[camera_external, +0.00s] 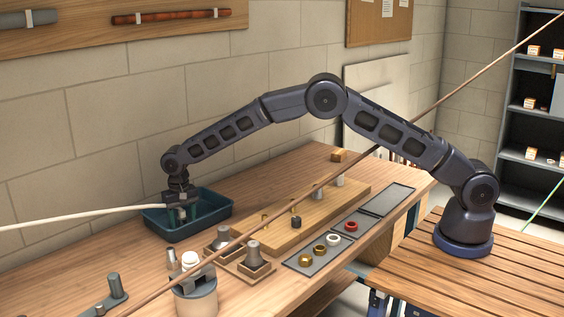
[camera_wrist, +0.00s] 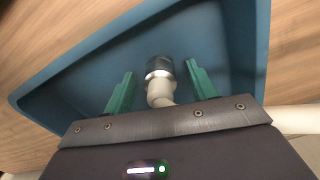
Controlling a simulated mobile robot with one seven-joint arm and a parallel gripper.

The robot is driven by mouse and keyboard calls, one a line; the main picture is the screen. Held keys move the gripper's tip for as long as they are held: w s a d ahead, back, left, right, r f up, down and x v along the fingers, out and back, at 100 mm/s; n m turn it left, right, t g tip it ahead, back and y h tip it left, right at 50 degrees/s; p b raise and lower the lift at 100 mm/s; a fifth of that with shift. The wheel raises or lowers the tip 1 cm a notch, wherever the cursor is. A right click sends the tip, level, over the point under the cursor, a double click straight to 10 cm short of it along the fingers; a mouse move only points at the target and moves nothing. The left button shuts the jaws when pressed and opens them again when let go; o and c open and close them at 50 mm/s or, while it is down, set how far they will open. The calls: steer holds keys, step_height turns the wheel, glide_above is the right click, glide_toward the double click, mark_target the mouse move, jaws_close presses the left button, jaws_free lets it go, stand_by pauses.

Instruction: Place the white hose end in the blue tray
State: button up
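The blue tray (camera_external: 215,221) sits on the workbench near the wall, and its inside fills much of the wrist view (camera_wrist: 100,72). The white hose (camera_external: 85,215) comes in from the left edge and reaches my gripper over the tray. The hose end (camera_wrist: 160,86), white with a dark tip and a metal band, shows inside the tray outline. My gripper (camera_external: 177,214) points down at the tray. In the wrist view its green fingers (camera_wrist: 160,87) stand open on either side of the hose end, with a gap on both sides. Whether the end touches the tray floor is unclear.
A wooden board with pegs (camera_external: 330,208) lies right of the tray. Stepped wooden blocks with metal cones (camera_external: 253,262) and a white-topped container (camera_external: 195,292) stand in front. A dark strip holds several rings (camera_external: 319,250). A long brown rod-like line (camera_external: 300,197) crosses the external view diagonally.

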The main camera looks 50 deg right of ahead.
mark_target(177, 213)
step_height(177, 213, up, 12)
steer(key=shift+r, duration=0.2)
stand_by(0.6)
steer(key=s+d+r+t, duration=0.1)
steer(key=s+d+r, duration=0.3)
steer(key=d+r, duration=1.35)
steer(key=s+d+r+n+t, duration=0.1)
steer(key=s+d+r, duration=0.3)
steer(key=s+d, duration=0.3)
steer(key=s+d+r, duration=0.4)
steer(key=d+r, duration=0.1)
steer(key=d, duration=0.3)
steer(key=s+d+r+t, duration=0.1)
steer(key=s+d, duration=0.6)
steer(key=s, duration=0.2)
steer(key=s+d+r, duration=0.1)
steer(key=s+d, duration=0.5)
steer(key=s, duration=0.3)
steer(key=s+d+f+n, duration=0.1)
steer(key=s+d+f, duration=0.3)
steer(key=s, duration=0.5)
steer(key=s+d+f+t, duration=0.1)
steer(key=s+d+f, duration=0.2)
steer(key=s, duration=0.7)
steer(key=shift+d+f+n+t, duration=0.3)
steer(key=shift+d+f+n, duration=0.05)
steer(key=shift+d+n, duration=0.05)
